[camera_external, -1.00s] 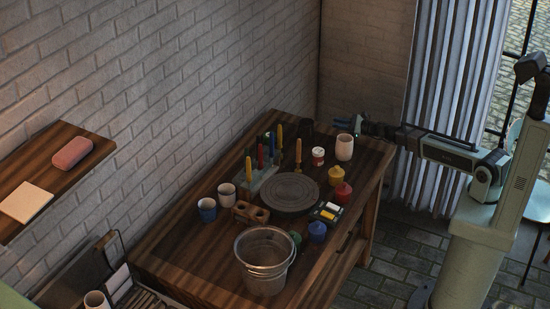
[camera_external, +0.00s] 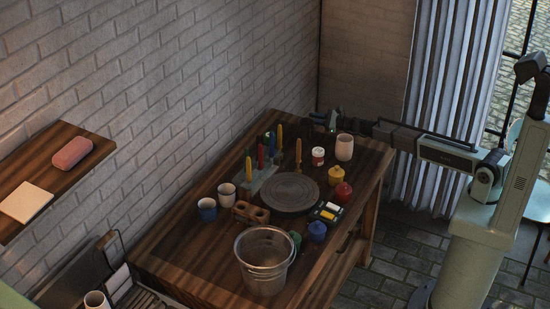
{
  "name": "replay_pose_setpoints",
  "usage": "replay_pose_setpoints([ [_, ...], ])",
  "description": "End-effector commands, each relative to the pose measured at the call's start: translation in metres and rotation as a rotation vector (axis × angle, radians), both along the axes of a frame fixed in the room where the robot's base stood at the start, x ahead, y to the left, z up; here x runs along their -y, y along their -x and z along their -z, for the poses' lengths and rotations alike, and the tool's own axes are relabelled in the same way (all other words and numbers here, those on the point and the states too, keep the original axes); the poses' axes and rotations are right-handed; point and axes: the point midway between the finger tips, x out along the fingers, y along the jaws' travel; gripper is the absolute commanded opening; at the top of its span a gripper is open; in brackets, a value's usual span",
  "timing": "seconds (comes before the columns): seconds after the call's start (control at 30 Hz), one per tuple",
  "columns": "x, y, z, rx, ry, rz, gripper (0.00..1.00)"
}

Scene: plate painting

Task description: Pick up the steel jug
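My gripper (camera_external: 328,120) is over the far end of the wooden table (camera_external: 190,262), near the wall corner. It is small and dark in this view, and I cannot tell whether its fingers are open or shut. I cannot clearly make out a steel jug. A dark, indistinct shape stands at the table's far end, close to my gripper and partly lost in shadow; I cannot tell if it is the jug or if my gripper touches it. A grey metallic pail (camera_external: 264,275) with a handle stands at the near end, far from my gripper.
A white cup (camera_external: 344,147) and a small white-and-red jar (camera_external: 318,156) stand near my arm. A round grey turntable (camera_external: 290,192) is mid-table. A brush holder (camera_external: 262,182) with upright brushes stands left of it. Red (camera_external: 343,193) and blue (camera_external: 317,232) pots line the right side.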

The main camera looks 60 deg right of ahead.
Motion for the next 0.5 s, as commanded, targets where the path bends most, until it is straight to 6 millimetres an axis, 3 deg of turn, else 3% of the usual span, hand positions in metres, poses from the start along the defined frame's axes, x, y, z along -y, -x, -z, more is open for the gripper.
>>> replay_pose_setpoints([
  [0.1,-0.0024,-0.0156,0.0007,-0.001,0.000,0.000,0.21],
  [0.37,-0.0035,-0.0171,0.0006,-0.002,0.000,0.001,0.21],
  [0.5,-0.0036,-0.0169,0.0006,-0.002,0.000,0.001,0.09],
])
